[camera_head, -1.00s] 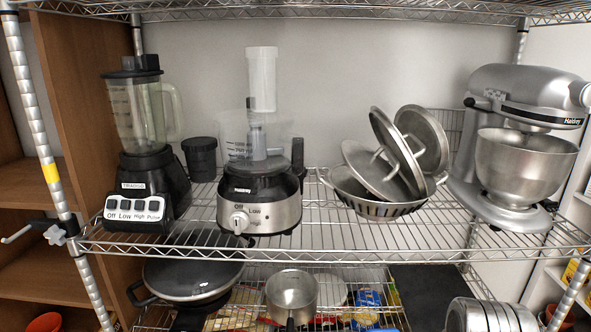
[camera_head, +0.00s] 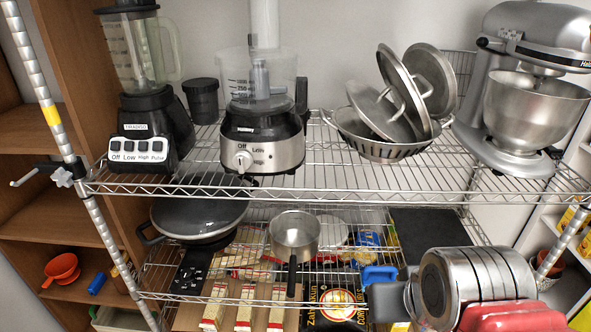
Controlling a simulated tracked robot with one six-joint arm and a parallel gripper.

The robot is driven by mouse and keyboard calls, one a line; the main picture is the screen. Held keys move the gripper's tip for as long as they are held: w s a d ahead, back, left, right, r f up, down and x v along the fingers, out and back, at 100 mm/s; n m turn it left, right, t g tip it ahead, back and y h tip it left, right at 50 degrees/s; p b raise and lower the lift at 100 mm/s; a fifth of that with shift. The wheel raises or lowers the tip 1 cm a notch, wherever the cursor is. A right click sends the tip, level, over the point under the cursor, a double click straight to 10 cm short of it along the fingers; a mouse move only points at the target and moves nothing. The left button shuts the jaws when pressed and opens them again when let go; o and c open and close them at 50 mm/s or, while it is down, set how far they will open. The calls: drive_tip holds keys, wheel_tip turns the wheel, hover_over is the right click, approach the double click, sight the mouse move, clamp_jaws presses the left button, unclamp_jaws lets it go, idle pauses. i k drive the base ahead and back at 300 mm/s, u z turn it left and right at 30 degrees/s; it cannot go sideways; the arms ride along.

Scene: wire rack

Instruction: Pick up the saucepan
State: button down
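The saucepan (camera_head: 295,231) is a small round metal pan on the wire shelf (camera_head: 190,297) below the food processor. It is upright, with its open top visible, and looks empty. Its dark handle (camera_head: 292,272) points toward me, over the shelf's front area. My gripper is not in view, and nothing is seen touching the saucepan.
The upper shelf (camera_head: 330,190) overhangs the saucepan's level. Boxes (camera_head: 245,305) lie below the saucepan's shelf.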

sight(294, 235)
drive_tip(key=u, duration=0.55)
drive_tip(key=k, duration=1.35)
drive_tip(key=u, duration=0.6)
drive_tip(key=i, duration=1.2)
drive_tip(key=u, duration=0.7)
drive_tip(key=i, duration=0.4)
drive_tip(key=u, duration=0.2)
